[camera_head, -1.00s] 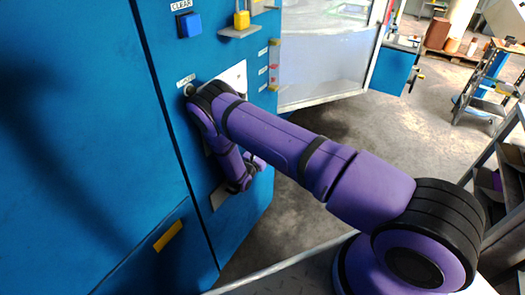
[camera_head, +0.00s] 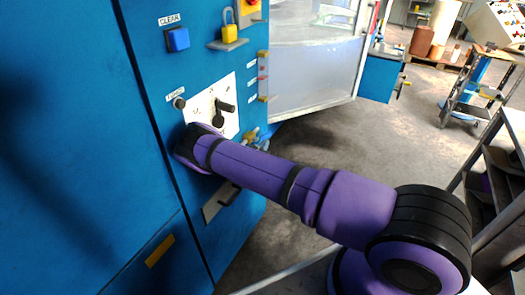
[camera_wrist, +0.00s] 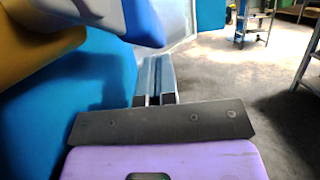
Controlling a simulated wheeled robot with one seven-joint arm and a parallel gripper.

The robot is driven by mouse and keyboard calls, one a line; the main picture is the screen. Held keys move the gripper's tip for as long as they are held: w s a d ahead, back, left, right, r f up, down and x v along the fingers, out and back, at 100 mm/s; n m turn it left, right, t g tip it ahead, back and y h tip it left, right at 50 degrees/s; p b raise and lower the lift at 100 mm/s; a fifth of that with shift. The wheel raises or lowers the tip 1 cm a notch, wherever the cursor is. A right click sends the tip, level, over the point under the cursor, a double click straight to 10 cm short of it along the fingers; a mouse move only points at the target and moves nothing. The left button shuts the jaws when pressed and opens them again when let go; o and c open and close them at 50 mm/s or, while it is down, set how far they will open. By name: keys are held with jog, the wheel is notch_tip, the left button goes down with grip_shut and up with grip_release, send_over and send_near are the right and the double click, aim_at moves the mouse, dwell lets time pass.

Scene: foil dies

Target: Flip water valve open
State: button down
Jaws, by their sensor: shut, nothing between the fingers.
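A small blue handle (camera_head: 263,146) shows beside a yellow one (camera_head: 250,135) at the cabinet's right edge, just past my arm in the head view. I take the blue one for the water valve; its setting is too small to tell. In the wrist view, a blurred blue part (camera_wrist: 145,22) hangs close at the top, with a yellow-tan part (camera_wrist: 38,52) to its left. My gripper (camera_wrist: 155,62) is shut and empty, below and just right of the blue part, with no clear contact. In the head view my forearm and wrist hide the gripper.
The blue cabinet (camera_head: 90,110) carries a white dial panel (camera_head: 203,108) with a black knob, a blue CLEAR button (camera_head: 178,39) and a yellow padlock (camera_head: 229,33). A grey bracket (camera_head: 213,207) sits low.

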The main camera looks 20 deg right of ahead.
aim_at(267, 133)
jog(key=shift+t+h, duration=0.3)
jog(key=shift+h, duration=0.1)
jog(key=shift+w+d+r, duration=0.25)
jog(key=shift+d+r, duration=0.05)
jog(key=shift+r, duration=0.25)
jog(key=shift+w+d+r, duration=0.2)
jog(key=shift+d+r, duration=0.15)
jog(key=shift+r, duration=0.2)
jog(key=shift+w+d+r, duration=0.25)
jog(key=shift+d+r, duration=0.05)
jog(key=shift+r, duration=0.25)
jog(key=shift+w+d+r, duration=0.1)
jog(key=shift+w+r, duration=0.05)
jog(key=shift+r, duration=0.15)
jog(key=v, duration=0.8)
jog(key=shift+f, duration=0.35)
